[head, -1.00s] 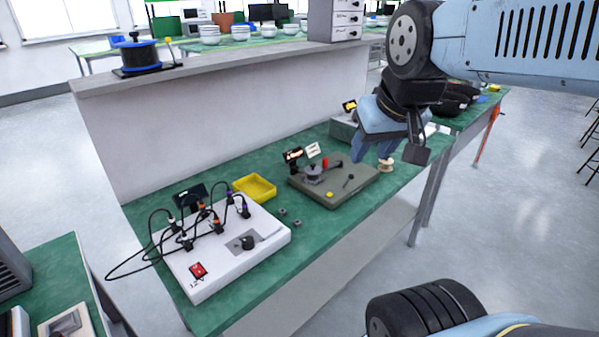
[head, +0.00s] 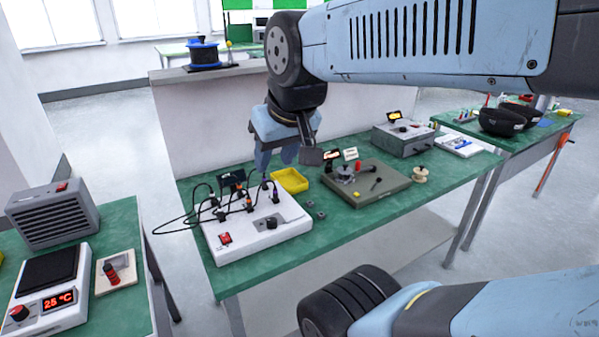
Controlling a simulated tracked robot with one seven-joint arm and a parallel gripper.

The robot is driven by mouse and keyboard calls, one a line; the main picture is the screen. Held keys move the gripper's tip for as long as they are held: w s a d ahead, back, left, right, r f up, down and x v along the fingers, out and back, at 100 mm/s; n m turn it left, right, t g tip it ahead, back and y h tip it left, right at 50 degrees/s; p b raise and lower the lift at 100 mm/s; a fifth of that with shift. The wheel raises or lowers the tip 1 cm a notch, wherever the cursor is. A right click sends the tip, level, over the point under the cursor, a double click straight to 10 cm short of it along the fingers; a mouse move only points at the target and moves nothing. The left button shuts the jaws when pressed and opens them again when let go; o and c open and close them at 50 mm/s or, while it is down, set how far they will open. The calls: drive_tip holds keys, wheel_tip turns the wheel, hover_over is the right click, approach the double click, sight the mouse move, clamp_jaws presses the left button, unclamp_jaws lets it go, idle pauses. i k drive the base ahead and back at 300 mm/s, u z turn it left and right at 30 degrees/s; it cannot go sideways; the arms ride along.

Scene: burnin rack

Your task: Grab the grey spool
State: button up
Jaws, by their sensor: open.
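A small grey flanged part that looks like the grey spool (head: 345,174) sits on the olive-grey base plate (head: 372,192) on the green bench. My gripper (head: 276,158) is open and points down, with nothing seen between its blue fingers. In the picture it is left of the grey part, above and behind the yellow tray (head: 291,179) and the white box. Its height over the bench is hard to tell. A pale wooden spool (head: 420,175) stands right of the plate.
The white box (head: 257,228) has upright plugs and loose black cables at the left. A grey instrument (head: 404,138) stands at the back right. A low wall (head: 205,122) with a blue-and-black reel (head: 202,54) runs behind the bench (head: 360,221).

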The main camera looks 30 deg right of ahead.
sight(344, 171)
drive_tip(key=z, duration=0.35)
drive_tip(key=i, duration=0.1)
drive_tip(key=u, duration=1.85)
drive_tip(key=k, duration=1.5)
drive_tip(key=z, duration=2.05)
drive_tip(key=i, duration=1)
drive_tip(key=z, duration=0.05)
